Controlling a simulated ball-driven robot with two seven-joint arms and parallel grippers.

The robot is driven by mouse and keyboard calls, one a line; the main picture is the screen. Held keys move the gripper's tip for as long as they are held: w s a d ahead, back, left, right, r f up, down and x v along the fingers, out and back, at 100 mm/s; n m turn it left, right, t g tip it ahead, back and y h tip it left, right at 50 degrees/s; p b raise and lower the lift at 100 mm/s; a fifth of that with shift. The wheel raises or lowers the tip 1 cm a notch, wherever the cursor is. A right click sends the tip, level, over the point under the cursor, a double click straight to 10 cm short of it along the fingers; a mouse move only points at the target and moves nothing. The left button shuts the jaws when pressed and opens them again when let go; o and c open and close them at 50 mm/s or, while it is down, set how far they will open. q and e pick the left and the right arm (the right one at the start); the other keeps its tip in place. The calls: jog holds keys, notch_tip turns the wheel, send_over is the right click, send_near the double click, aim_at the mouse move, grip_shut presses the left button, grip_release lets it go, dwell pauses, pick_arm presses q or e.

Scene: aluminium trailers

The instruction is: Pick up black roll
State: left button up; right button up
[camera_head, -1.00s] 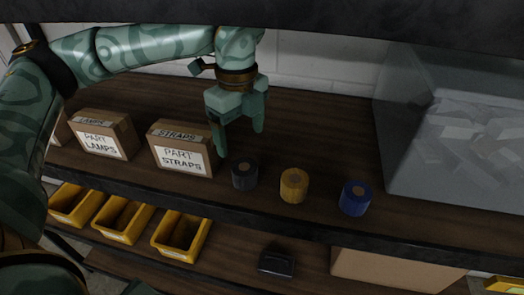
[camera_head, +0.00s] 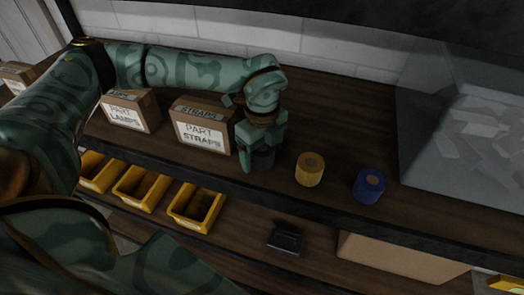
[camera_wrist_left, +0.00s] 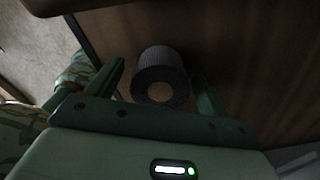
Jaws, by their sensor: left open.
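The black roll (camera_head: 263,158) stands upright on the upper shelf, partly hidden behind my left gripper (camera_head: 259,164) in the head view. In the left wrist view the black roll (camera_wrist_left: 161,77) lies between the two fingers of my left gripper (camera_wrist_left: 160,84), with its round end and pale core facing the camera. The fingers are apart, one on each side of the roll, and the gripper is open. I cannot tell whether either finger touches it. My right gripper is not in view.
A yellow roll (camera_head: 309,169) and a blue roll (camera_head: 369,186) stand to the right. The straps box (camera_head: 201,128) is close on the left, with the lamps box (camera_head: 130,111) beyond it. A clear bin (camera_head: 462,130) stands at right. Yellow trays (camera_head: 196,208) sit below the shelf edge.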

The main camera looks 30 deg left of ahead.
pick_arm(q)
jog(key=c, duration=1.1)
